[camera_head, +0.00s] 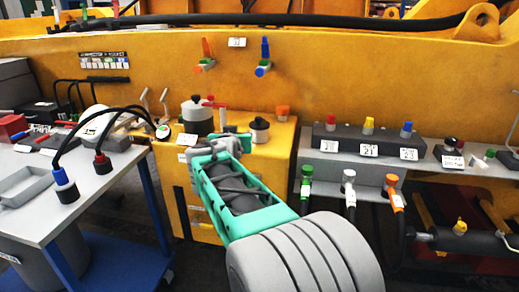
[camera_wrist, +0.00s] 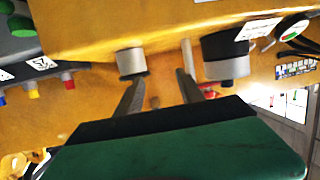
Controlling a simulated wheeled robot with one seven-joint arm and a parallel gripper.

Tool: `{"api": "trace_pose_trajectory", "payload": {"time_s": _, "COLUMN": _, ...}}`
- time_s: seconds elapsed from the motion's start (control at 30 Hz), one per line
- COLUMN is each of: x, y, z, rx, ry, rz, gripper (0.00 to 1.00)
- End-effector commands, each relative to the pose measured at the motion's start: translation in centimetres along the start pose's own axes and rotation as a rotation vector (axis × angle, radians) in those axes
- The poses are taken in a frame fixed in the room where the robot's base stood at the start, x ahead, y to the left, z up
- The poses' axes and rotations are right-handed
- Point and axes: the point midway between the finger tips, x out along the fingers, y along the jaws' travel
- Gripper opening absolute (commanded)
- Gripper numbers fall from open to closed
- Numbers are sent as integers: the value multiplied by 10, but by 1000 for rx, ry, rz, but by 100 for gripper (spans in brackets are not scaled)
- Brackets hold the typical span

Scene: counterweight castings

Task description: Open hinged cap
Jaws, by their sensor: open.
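No part is plainly recognisable as a hinged cap; two capped cylinders stand on the yellow housing (camera_head: 270,152). The larger, black and grey one (camera_head: 197,122) is left of my gripper in the head view and shows at the right in the wrist view (camera_wrist: 226,50). The smaller one (camera_head: 259,131), with a dark top, is to the right in the head view; a short grey cylinder, probably the same, appears in the wrist view (camera_wrist: 131,63). My gripper (camera_wrist: 161,74) is open and its fingers hold nothing. In the head view my arm hides its fingertips.
An orange knob (camera_head: 282,113) stands behind the smaller cylinder. A grey connector block (camera_head: 340,143) with coloured plugs and hoses is at right. A table (camera_head: 20,220) with cables and a tray stands at left. The yellow machine wall (camera_head: 330,75) rises behind.

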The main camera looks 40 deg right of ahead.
Motion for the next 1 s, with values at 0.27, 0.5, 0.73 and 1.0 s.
{"api": "trace_pose_trajectory", "payload": {"time_s": 0.27, "x": 51, "y": 55, "z": -25, "rx": 35, "ry": 265, "rz": 151, "gripper": 45}}
{"api": "trace_pose_trajectory", "payload": {"time_s": 0.5, "x": 90, "y": 63, "z": -38, "rx": 35, "ry": 265, "rz": 152, "gripper": 45}}
{"api": "trace_pose_trajectory", "payload": {"time_s": 0.73, "x": 119, "y": 67, "z": -46, "rx": 35, "ry": 264, "rz": 150, "gripper": 45}}
{"api": "trace_pose_trajectory", "payload": {"time_s": 1.0, "x": 121, "y": 66, "z": -48, "rx": 35, "ry": 265, "rz": 147, "gripper": 44}}
